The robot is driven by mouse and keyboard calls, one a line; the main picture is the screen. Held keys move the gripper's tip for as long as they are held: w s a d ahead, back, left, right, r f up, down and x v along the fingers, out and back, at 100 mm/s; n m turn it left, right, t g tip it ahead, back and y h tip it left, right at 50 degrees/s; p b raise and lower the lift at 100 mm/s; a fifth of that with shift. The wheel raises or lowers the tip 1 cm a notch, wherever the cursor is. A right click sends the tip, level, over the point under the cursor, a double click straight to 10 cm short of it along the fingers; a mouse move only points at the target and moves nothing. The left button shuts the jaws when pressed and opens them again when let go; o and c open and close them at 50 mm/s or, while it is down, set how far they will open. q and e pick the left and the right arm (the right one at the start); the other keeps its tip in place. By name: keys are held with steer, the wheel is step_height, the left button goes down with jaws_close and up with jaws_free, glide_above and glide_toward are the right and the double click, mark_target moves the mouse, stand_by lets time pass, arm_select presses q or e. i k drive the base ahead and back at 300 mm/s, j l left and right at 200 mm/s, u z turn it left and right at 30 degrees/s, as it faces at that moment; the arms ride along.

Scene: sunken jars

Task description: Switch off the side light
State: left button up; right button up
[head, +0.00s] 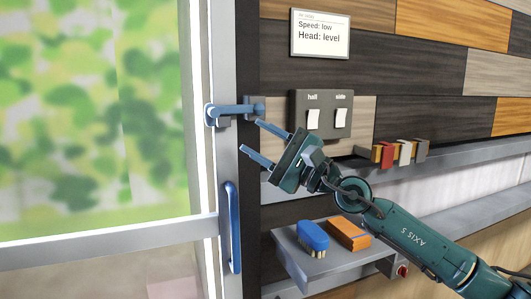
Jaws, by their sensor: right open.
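A dark switch panel (324,97) is mounted on the wood-plank wall. It has two white switches, the left one labelled hall (313,119) and the right one labelled side (341,118). I cannot tell from their tilt which is on. My right gripper (253,138) is open and empty, with its two blue fingers pointing left toward the door frame. In the picture it lies to the left of and below the panel, and its fingers do not overlap either switch. My left gripper is not in view.
A glazed door at left has a blue handle (233,228) and a blue latch arm (235,110). A sign (320,33) hangs above the panel. Small coloured blocks (404,152) stand on a ledge. A blue brush (313,236) and orange box (349,233) lie on a lower shelf (308,270).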

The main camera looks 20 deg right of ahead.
mark_target(341, 113)
steer(key=k+l, duration=0.35)
steer(key=l, duration=0.15)
steer(key=k+l, duration=0.4)
steer(key=l, duration=0.1)
